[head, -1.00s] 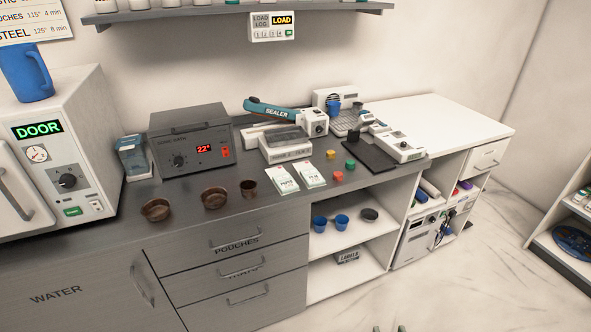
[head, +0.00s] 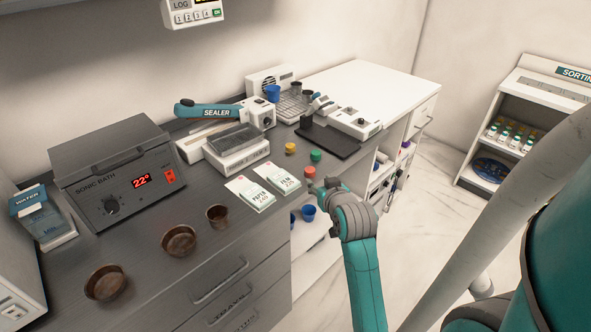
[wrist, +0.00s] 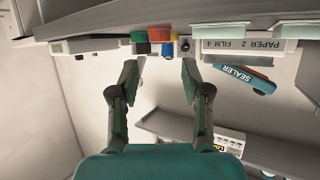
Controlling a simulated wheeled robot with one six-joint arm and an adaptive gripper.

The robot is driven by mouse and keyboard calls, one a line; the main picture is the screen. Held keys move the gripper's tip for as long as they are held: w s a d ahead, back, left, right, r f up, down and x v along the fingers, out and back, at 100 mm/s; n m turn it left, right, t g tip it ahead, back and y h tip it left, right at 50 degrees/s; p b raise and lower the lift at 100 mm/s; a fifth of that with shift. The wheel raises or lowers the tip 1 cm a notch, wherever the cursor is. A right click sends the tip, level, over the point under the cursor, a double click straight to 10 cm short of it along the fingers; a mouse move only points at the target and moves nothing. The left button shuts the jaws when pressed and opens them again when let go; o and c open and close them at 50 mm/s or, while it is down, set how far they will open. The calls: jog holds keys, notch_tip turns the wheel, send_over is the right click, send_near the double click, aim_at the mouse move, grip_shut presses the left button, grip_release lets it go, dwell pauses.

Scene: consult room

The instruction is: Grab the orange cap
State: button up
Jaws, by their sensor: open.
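Paper and film packets (head: 263,185) lie left of the caps. Brown bowls (head: 180,240) line the counter front.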

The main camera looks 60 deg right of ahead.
aim_at(311, 171)
jog(key=x, duration=1)
jog(key=shift+w+r, duration=0.1)
jog(key=shift+r, duration=0.1)
jog(key=c, duration=0.7)
